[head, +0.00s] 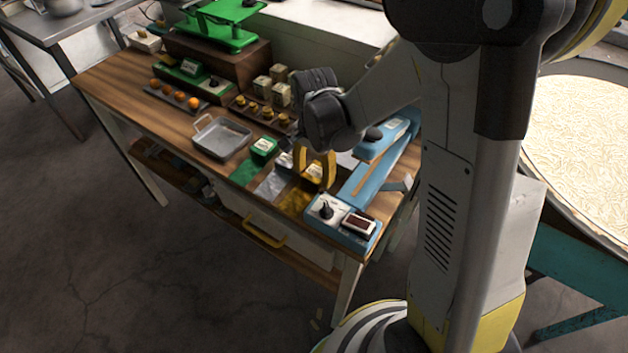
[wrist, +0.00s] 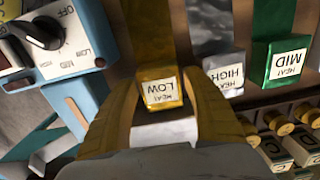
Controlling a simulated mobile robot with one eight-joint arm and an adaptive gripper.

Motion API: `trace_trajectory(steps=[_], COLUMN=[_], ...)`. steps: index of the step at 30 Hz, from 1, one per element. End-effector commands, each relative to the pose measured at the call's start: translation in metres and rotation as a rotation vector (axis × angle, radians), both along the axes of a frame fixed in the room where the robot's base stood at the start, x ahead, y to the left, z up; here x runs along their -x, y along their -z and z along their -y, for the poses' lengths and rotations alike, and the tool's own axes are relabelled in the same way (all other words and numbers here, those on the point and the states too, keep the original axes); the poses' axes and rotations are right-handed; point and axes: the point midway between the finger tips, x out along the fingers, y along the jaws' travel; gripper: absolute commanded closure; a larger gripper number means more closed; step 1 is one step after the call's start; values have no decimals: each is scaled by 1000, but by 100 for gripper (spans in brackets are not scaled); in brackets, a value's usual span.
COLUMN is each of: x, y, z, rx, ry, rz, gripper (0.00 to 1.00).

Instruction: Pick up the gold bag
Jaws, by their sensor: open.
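The gold bag (wrist: 153,45) lies flat on the wooden table, with a boxy end marked HEAT LOW. In the head view, its flat gold part (head: 294,201) shows near the table's front edge, left of the blue sealer. My gripper (head: 316,163) has yellow fingers and points down over the bag's labelled end. In the wrist view, my gripper (wrist: 163,95) is open, with a finger on each side of that end. I cannot tell whether the fingers touch it.
A silver bag (wrist: 222,68) marked HIGH and a green bag (wrist: 283,62) marked MID lie beside it. The blue sealer (head: 352,216) with a dial stands close on the right. A metal tray (head: 221,138) sits to the left.

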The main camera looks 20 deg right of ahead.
Motion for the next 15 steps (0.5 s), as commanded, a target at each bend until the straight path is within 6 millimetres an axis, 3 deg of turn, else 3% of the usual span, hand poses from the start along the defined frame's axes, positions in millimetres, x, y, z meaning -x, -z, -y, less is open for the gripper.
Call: trace_trajectory(steps=[7, 11, 15], x=[0, 0, 0], y=[4, 3, 3], z=[0, 0, 0], rx=[0, 0, 0], ry=[0, 0, 0], rz=[0, 0, 0], gripper=[44, 81, 81])
